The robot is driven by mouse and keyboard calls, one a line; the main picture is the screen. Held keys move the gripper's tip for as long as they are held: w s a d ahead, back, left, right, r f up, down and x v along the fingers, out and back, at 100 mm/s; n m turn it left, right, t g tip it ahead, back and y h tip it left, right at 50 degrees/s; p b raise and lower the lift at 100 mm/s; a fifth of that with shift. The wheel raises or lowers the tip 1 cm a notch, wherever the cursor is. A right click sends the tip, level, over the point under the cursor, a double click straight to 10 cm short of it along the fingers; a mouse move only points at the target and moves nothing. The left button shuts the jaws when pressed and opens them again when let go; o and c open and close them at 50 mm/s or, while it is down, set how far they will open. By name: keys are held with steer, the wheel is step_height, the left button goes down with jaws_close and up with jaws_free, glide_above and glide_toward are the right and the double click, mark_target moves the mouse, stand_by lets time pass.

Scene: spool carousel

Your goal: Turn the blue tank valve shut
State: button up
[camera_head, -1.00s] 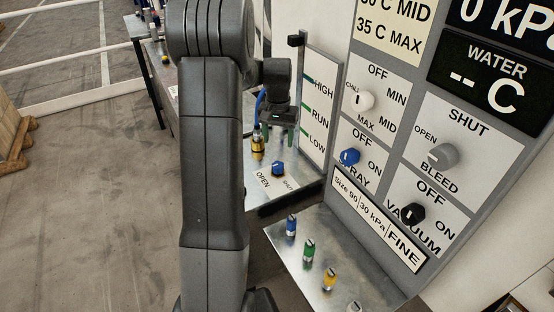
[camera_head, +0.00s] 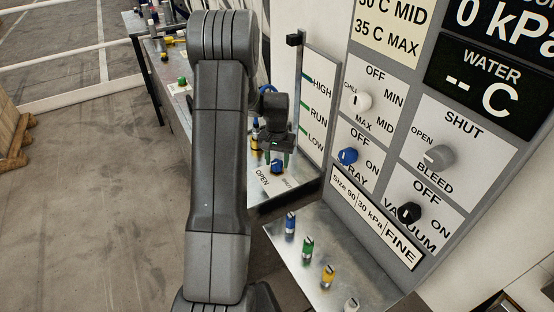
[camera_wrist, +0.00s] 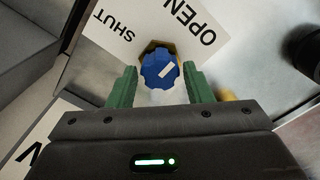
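The blue tank valve (camera_head: 277,167) is a ridged blue knob on a brass base, on the metal shelf by the OPEN and SHUT label. In the wrist view the blue valve (camera_wrist: 160,70) lies between the tips of my gripper's two green fingers, with a small gap on each side. Its white pointer line slants toward the word OPEN on the label (camera_wrist: 205,30). My gripper (camera_head: 277,158) is open, pointing down at the valve in the head view. Whether the fingers reach down around the knob or stay just above it is hard to tell.
The control panel (camera_head: 398,92) with several knobs stands to the right. A level board (camera_head: 316,105) marked HIGH, RUN and LOW stands behind my gripper. A brass fitting (camera_head: 255,142) is close left of it. A front shelf (camera_head: 283,250) holds several coloured plugs.

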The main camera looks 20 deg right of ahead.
steer(key=c, duration=0.6)
steer(key=shift+n, duration=0.3)
steer(key=shift+f+n+b, duration=0.1)
steer(key=shift+n+b, duration=0.75)
steer(key=shift+n, duration=0.15)
steer(key=n+b, duration=0.2)
steer(key=n, duration=0.2)
steer(key=n+b, duration=0.1)
steer(key=n, duration=0.4)
steer(key=shift+n, duration=0.4)
steer(key=n+b, duration=0.1)
steer(key=n, duration=0.4)
steer(key=shift+n, duration=0.3)
